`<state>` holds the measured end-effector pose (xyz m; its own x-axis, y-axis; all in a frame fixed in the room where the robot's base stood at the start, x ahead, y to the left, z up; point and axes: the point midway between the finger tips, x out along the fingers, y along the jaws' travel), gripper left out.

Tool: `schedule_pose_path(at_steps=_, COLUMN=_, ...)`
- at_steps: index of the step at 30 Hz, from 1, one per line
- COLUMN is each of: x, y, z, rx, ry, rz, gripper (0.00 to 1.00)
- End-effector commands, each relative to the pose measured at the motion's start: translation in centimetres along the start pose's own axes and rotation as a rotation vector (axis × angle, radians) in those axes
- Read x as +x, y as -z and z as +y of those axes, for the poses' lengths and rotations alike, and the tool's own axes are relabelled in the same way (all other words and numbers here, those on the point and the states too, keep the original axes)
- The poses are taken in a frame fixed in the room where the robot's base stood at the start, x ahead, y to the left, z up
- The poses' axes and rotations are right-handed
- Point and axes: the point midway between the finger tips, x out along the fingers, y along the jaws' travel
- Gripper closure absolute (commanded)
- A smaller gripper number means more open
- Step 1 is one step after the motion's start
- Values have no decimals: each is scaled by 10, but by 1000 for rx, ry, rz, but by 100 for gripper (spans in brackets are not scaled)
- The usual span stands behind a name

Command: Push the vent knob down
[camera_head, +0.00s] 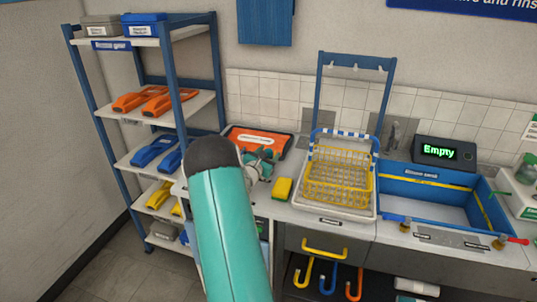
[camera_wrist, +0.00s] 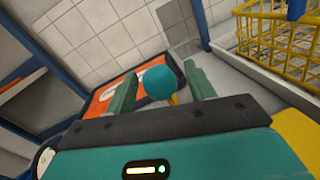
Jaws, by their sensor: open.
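My gripper (camera_wrist: 159,74) is open, with one green finger on each side of a round teal knob (camera_wrist: 160,83). The knob appears between the fingers in the wrist view; I cannot tell whether they touch it. A small yellow part (camera_wrist: 173,99) shows just below the knob. In the head view my gripper (camera_head: 260,160) is over the counter, in front of an orange-edged tray (camera_head: 285,139), and my teal arm partly covers this spot. The knob cannot be made out clearly there.
A yellow sponge (camera_head: 282,188) lies right of my gripper. Further right are a yellow wire basket (camera_head: 338,178) and a blue sink (camera_head: 425,187) below an "Empty" display (camera_head: 441,152). A blue-framed shelf (camera_head: 190,95) stands left.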

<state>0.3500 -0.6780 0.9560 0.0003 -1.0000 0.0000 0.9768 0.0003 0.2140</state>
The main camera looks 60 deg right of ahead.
Motion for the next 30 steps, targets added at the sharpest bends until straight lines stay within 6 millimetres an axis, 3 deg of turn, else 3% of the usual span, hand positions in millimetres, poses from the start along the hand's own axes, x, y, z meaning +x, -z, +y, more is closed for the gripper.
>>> schedule_pose_path(at_steps=9, x=3, y=0, z=0, rx=1, ry=0, rz=0, gripper=48)
schedule_pose_path(at_steps=17, x=3, y=0, z=0, rx=1, ry=0, rz=0, gripper=99)
schedule_pose_path(at_steps=22, x=3, y=3, z=0, rx=-1, ry=0, rz=1, gripper=100)
schedule_pose_path(at_steps=30, x=3, y=31, z=-7, rx=-1, ry=0, rz=2, gripper=100)
